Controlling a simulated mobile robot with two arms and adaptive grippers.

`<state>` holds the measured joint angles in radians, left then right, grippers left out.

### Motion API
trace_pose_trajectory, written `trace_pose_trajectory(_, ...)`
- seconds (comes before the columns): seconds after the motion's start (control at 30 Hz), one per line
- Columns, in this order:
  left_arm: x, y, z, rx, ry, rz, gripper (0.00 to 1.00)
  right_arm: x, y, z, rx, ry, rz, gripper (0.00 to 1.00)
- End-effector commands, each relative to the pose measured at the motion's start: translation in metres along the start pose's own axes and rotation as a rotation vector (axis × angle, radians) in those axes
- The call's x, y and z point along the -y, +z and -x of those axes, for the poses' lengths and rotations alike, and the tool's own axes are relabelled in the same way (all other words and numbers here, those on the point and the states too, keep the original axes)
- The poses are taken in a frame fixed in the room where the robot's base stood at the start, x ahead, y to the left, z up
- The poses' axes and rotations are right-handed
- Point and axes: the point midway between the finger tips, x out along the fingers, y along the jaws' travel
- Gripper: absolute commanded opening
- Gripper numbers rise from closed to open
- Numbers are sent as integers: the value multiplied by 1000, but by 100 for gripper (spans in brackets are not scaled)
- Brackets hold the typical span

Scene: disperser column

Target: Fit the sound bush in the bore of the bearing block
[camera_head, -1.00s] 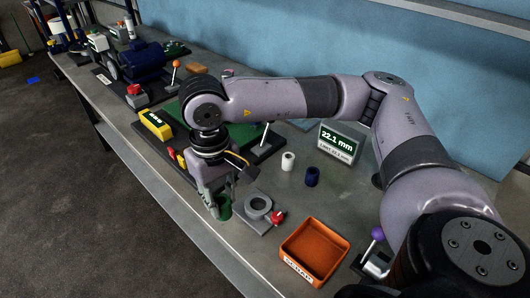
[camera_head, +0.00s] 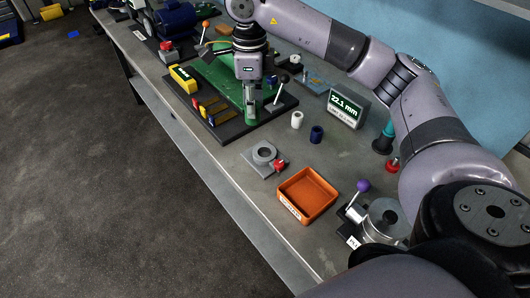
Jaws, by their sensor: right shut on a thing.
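My right gripper (camera_head: 249,97), fingers pointing down, is shut on a green bush (camera_head: 249,114). The bush is upright at or just above the near right part of the green plate; I cannot tell whether it touches. The grey bearing block (camera_head: 257,166) with its round bore stands on the bench, nearer than the gripper, its bore empty. A white bush (camera_head: 297,120) and a dark blue bush (camera_head: 316,134) stand upright to the right of the gripper. My left gripper is not in view.
An orange scrap tray (camera_head: 333,193) lies right of the block. A red knob (camera_head: 281,164) sits at the block's side. A display (camera_head: 344,109) reads 22.1 mm. A purple-knobbed lever (camera_head: 362,185) stands at the right.

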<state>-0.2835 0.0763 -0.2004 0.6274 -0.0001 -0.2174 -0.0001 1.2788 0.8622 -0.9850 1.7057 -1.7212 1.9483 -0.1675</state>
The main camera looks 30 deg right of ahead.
Motion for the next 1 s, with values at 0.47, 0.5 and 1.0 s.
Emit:
trace_pose_trajectory(0.47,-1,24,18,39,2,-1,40,37,-27,18,-2,1,-833,0)
trace_pose_trajectory(0.5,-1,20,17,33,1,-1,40,37,-27,14,-3,0,-844,0)
trace_pose_trajectory(1.0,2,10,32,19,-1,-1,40,36,-28,-94,-9,3,-849,0)
